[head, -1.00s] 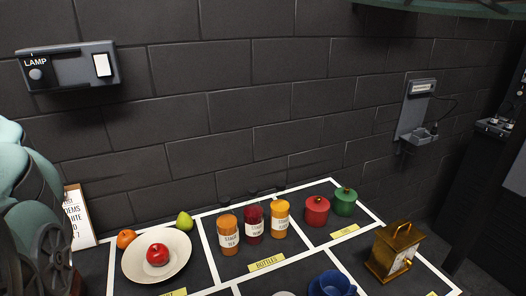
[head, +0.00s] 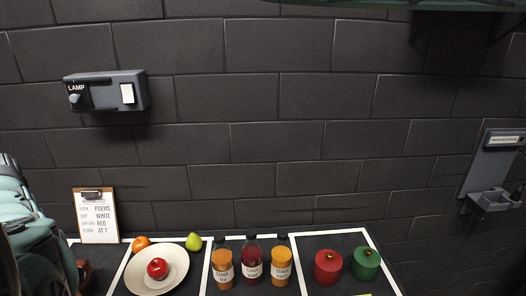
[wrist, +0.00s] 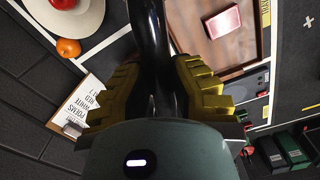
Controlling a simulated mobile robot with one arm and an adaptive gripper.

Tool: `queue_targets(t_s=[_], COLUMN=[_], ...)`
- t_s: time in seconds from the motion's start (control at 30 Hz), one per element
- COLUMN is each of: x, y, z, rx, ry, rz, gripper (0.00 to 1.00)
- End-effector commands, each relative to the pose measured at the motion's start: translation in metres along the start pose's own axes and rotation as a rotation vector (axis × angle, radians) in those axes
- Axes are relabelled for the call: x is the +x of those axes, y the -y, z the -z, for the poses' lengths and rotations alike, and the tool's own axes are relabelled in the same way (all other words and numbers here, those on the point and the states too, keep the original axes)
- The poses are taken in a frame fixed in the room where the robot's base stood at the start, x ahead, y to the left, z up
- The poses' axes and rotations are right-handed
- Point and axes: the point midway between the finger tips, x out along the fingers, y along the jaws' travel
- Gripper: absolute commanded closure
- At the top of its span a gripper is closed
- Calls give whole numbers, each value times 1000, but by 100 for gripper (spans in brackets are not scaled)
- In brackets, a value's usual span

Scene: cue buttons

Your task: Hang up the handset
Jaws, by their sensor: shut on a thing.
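The black handset (wrist: 150,35) shows in the wrist view as a dark, glossy upright bar. My gripper (wrist: 158,92) is shut on it, with a yellow-gold finger pad on each side. The handset's lower part is hidden between the pads and behind the gripper body. In the head view, a grey wall unit with a cradle-like tray (head: 490,200) hangs at the far right edge, partly cut off. My teal arm is at the far left of that view, well apart from this unit; the gripper cannot be made out there.
A lamp panel (head: 105,91) is on the wall at left. A clipboard (head: 97,218), a plate (head: 140,277) with a red apple, several bottles (head: 252,268) and red and green canisters (head: 328,267) stand along the table's back. A wooden tray (wrist: 188,40) shows in the wrist view.

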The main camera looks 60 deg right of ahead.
Motion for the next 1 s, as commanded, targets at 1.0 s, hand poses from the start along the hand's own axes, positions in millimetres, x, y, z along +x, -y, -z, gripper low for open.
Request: queue_targets(t_s=[1.0], x=[114], y=[-2], z=[-214], rx=[-329], ry=[0], rz=[1], gripper=[100])
